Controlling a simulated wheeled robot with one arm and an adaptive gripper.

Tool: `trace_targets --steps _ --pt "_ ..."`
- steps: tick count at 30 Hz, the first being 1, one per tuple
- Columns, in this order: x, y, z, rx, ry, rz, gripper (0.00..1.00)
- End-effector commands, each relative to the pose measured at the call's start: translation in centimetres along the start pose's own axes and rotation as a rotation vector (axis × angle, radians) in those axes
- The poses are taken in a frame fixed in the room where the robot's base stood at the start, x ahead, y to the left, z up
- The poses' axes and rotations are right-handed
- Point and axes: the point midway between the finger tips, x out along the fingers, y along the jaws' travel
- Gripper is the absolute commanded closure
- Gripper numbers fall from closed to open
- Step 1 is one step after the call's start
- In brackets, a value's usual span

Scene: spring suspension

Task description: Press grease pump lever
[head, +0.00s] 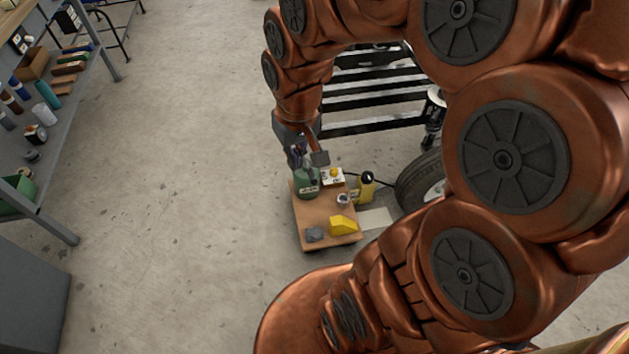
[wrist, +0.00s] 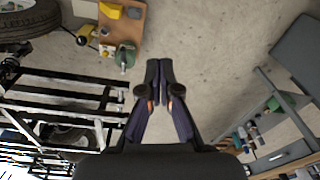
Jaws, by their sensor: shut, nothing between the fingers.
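A small green can-like unit with a pale label (head: 307,182) stands at the left back of a low wooden-topped stand (head: 313,216); it also shows in the wrist view (wrist: 124,57). A yellow canister with a dark top (head: 367,186) stands to the right, beside the tyre; it also shows in the wrist view (wrist: 86,34). I cannot tell for sure which is the grease pump, and no lever is clear. My gripper (head: 296,158) is shut and empty, seemingly above the green unit. In the wrist view its fingertips (wrist: 160,65) lie over bare floor, right of the green unit.
A yellow block (head: 343,225), a grey piece (head: 315,234) and a white box with a yellow button (head: 333,176) sit on the stand. A tyre (head: 420,182) and black frame (head: 370,102) stand at right. A shelf (head: 45,122) is far left; floor between is clear.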

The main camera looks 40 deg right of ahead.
Motion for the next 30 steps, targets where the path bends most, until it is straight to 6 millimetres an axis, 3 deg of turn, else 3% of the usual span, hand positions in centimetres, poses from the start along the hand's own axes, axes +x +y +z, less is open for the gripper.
trace_targets --steps 1,8,18,24,30 --pt "3.1 0.8 -1.3 0.020 0.021 -0.006 1.00" --pt "10.8 4.5 -7.2 0.105 0.124 -0.033 1.00" --pt "22.5 12.5 -14.5 0.261 0.286 -0.058 1.00" --pt "27.1 17.0 -17.0 0.338 0.361 -0.058 1.00" --pt "28.7 19.0 -17.8 0.371 0.394 -0.058 1.00"
